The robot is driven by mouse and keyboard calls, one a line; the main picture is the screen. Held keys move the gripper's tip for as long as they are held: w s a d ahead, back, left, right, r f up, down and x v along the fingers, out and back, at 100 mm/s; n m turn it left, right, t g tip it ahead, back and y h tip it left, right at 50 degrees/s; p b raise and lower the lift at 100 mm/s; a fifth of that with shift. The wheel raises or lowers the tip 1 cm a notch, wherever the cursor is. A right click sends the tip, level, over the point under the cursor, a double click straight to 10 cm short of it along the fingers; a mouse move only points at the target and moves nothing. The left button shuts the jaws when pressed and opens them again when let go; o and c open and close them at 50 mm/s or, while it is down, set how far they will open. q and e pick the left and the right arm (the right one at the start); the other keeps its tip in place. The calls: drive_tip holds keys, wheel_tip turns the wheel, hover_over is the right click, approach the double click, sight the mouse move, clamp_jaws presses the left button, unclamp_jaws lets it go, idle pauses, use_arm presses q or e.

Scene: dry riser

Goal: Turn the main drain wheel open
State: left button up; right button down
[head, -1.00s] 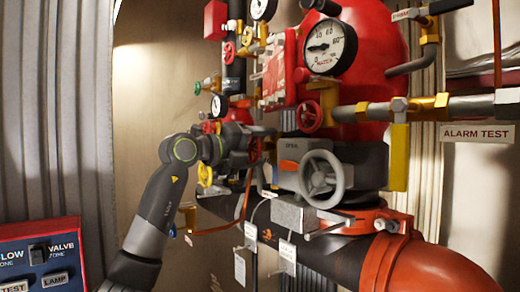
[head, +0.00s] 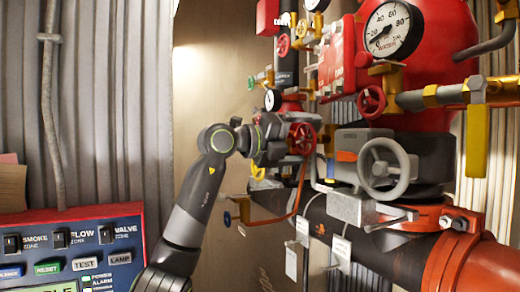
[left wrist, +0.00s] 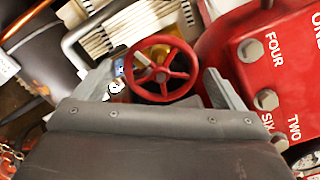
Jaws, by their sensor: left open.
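A red handwheel (head: 302,139) with spokes is at the end of my left arm in the head view. In the left wrist view the red wheel (left wrist: 161,69) faces me, in front of a yellow brass valve. No label on it can be read. My left gripper (head: 288,140) is open. In the left wrist view its two fingers stand on either side of the wheel, with gaps, and are not closed on it. The fingers are hard to make out in the head view. My right gripper is not in view.
A grey handwheel (head: 386,168) stands right of my gripper, above a dark pipe (head: 335,232). Another red wheel (head: 371,101) sits above it. A red block with bolts (left wrist: 262,75) is close to the right finger. A blue control panel (head: 75,252) is at lower left.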

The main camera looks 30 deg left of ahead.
use_arm(q)
drive_tip(key=b+v, duration=0.4)
drive_tip(key=v, duration=0.9)
drive_tip(key=shift+s+a, duration=0.15)
